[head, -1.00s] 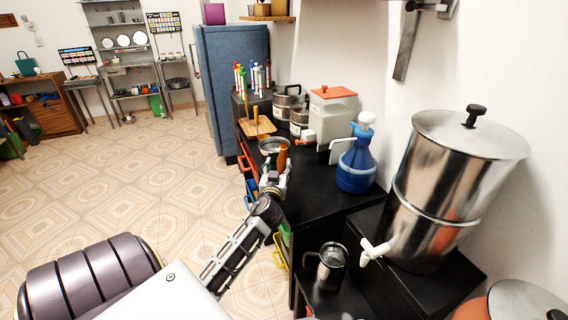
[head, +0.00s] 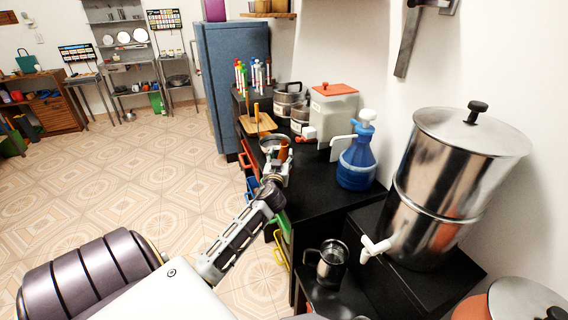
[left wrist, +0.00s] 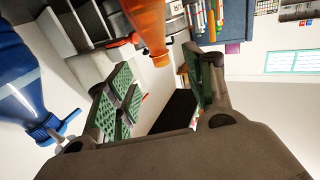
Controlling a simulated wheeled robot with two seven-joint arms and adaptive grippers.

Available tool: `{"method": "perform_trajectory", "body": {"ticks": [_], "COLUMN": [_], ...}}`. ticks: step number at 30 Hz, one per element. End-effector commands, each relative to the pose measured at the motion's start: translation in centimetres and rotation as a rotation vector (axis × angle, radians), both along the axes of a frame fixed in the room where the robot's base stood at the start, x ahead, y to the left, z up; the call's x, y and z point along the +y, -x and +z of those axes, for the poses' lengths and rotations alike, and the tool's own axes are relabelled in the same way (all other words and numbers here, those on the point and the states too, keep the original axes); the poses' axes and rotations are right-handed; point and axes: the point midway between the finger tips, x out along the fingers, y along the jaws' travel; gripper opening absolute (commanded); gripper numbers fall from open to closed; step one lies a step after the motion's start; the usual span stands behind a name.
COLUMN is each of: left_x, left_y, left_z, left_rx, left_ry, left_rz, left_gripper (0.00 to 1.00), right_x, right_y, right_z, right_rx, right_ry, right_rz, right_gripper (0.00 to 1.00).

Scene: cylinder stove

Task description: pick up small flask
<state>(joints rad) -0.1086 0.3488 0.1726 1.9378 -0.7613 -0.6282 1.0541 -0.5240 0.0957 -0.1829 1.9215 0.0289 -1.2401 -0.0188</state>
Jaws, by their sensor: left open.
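A small orange flask (head: 283,150) stands on the black counter, just beyond my left gripper (head: 277,168), which hides its lower part in the head view. In the left wrist view the orange flask (left wrist: 149,28) shows at the top, beyond and between the two green-padded fingers. My left gripper (left wrist: 165,95) is open and empty, with a gap between its fingers. I cannot tell whether a finger touches the flask. My right gripper is not in view.
A larger blue flask (head: 357,165) with a white cap stands to the right on the counter (head: 318,196); it also shows in the left wrist view (left wrist: 20,80). A metal pan, a wooden board (head: 258,124) and a white container (head: 333,108) are behind. A steel urn (head: 440,190) stands nearer.

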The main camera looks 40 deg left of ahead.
Motion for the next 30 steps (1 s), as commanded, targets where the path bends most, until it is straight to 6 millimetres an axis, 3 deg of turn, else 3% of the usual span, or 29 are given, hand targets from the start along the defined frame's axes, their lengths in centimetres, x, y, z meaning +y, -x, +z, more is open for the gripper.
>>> {"method": "perform_trajectory", "body": {"ticks": [12, 30], "left_x": [2.1, 2.4], "left_y": [-3.0, -3.6], "left_z": [0.1, 0.1], "left_rx": [0.000, 0.000], "left_ry": [-0.001, -0.001], "left_rz": [0.001, 0.001], "left_gripper": [0.53, 0.53], "right_x": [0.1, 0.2], "right_y": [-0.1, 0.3], "right_z": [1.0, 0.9], "right_rx": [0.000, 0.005], "right_ry": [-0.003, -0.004], "right_rz": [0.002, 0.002], "right_gripper": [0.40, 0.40]}}
